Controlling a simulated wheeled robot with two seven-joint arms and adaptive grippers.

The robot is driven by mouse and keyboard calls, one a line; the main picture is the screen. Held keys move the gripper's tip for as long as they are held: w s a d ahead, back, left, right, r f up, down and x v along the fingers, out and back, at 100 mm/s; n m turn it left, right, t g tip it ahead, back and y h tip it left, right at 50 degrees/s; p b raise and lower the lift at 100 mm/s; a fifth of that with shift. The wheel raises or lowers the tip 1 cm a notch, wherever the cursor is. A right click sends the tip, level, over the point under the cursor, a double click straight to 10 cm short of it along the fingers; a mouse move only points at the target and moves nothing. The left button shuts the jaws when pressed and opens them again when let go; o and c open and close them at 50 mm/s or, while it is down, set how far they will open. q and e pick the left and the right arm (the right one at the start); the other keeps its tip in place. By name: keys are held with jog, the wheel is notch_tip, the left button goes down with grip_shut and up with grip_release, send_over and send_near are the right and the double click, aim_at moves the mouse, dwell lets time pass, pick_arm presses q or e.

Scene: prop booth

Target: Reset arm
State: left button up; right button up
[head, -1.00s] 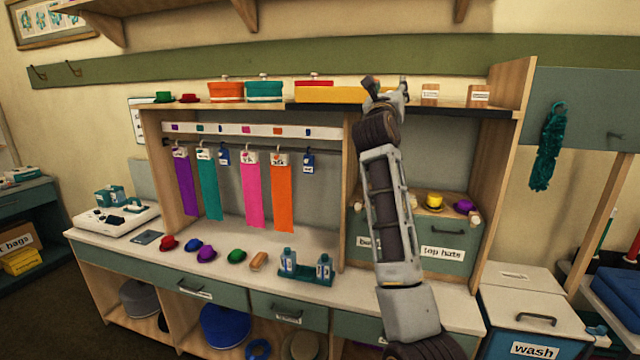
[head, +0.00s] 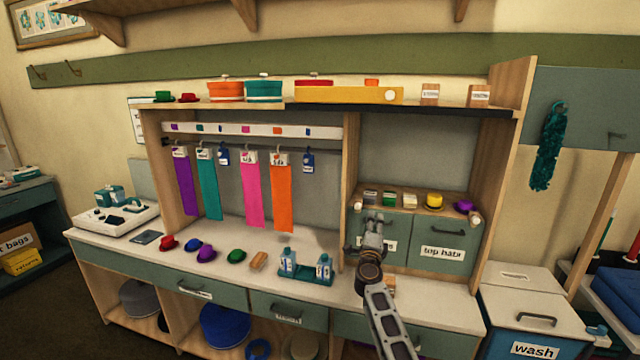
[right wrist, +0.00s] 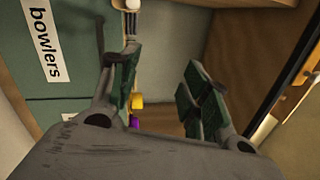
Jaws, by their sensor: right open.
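My right gripper (head: 373,218) is raised in front of the drawer unit on the right half of the bench, covering part of one drawer's label. In the right wrist view its two green-padded fingers (right wrist: 160,85) stand apart with nothing between them. The drawer front labelled bowlers (right wrist: 88,40) is at the left of that view, and a yellow and a purple hat show small beyond the fingers. My left gripper does not show.
A yellow hat (head: 434,200) and a purple hat (head: 464,207) sit above the top hats drawer (head: 442,254). Coloured strips hang at left.

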jog(key=s+a+f+n+g+y, duration=0.15)
jog(key=s+f+n, duration=0.35)
jog(key=f, duration=1)
jog(key=s+f+n+g+y, duration=0.3)
jog(key=s+f, duration=0.4)
jog(key=f, duration=0.7)
jog(key=s+f+n+g+y, duration=0.15)
jog(key=s+f+n, duration=0.35)
jog(key=f, duration=1)
jog(key=s+d+f+n+g, duration=0.2)
jog(key=s+f+n+g, duration=0.2)
jog(key=s+f, duration=1.05)
jog(key=s+d+f+n+g, duration=0.2)
jog(key=s+f+n+g, duration=0.15)
jog(key=s+f, duration=1.1)
jog(key=s+d+f+n+g, duration=0.2)
jog(key=s+d, duration=0.1)
jog(key=s, duration=1.3)
jog(key=s+d+f+n+g+h, duration=0.1)
jog(key=s+d+f+n+g, duration=0.1)
jog(key=s, duration=1.4)
jog(key=shift+s+d+f+n+g, duration=0.2)
jog(key=shift+d+n+g, duration=0.15)
jog(key=shift+d+g, duration=0.25)
